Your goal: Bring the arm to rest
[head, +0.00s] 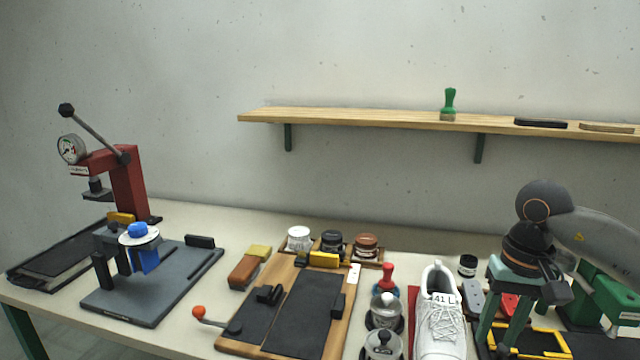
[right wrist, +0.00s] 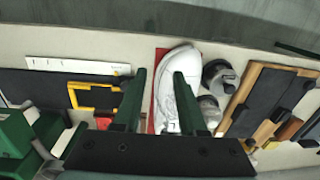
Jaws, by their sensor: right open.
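My right gripper (head: 498,345) hangs at the right of the head view, fingers pointing down, just right of the white shoe (head: 440,325). In the right wrist view my right gripper (right wrist: 160,76) has its two green fingers well apart, with nothing held between them. The white shoe (right wrist: 170,88) shows beyond and between the fingers there, lying on a red strip. A tag reading "41 L" is on the shoe. I cannot tell how high the fingertips are above the table. My left gripper is in neither view.
A red press (head: 128,180) and a grey fixture plate (head: 150,300) stand at the left. A wooden board (head: 340,335) and several jars lie mid-table. A yellow frame (head: 545,343) and green box (head: 618,298) are at the right. A wall shelf (head: 380,118) hangs behind.

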